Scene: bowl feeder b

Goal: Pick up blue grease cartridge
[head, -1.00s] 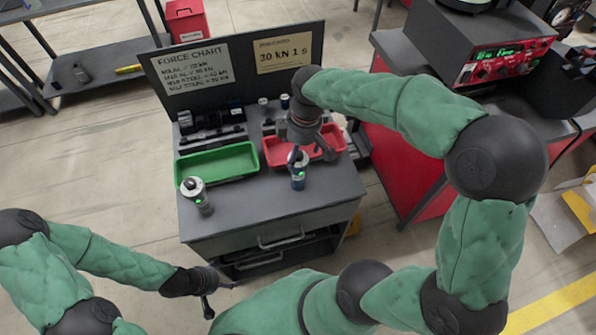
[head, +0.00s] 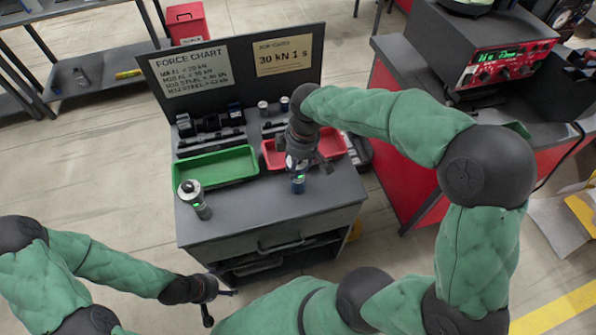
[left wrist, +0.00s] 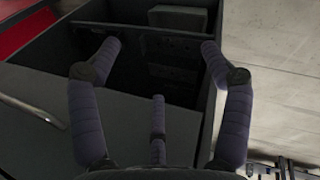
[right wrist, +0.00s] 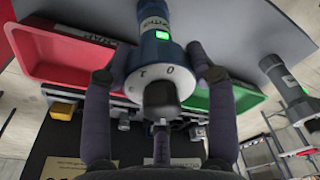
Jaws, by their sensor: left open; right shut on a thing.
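The blue grease cartridge (head: 298,186) is upright at the front right of the grey cart top, with a green light on its side. My right gripper (head: 300,165) comes down over it and is shut on it, hiding its upper part. In the right wrist view the blue cartridge (right wrist: 157,52), with its dial face and dark knob, sits between the two fingers. I cannot tell whether its base touches the cart top. My left gripper (head: 220,302) is open and empty, low in front of the cart. Its spread fingers show in the left wrist view (left wrist: 161,47).
A similar grey cartridge (head: 194,199) stands at the cart's left front. A green tray (head: 215,166) and a red tray (head: 338,146) lie behind, below an upright chart panel (head: 240,75). A red cabinet (head: 395,150) is close on the right. The cart's front middle (head: 250,205) is clear.

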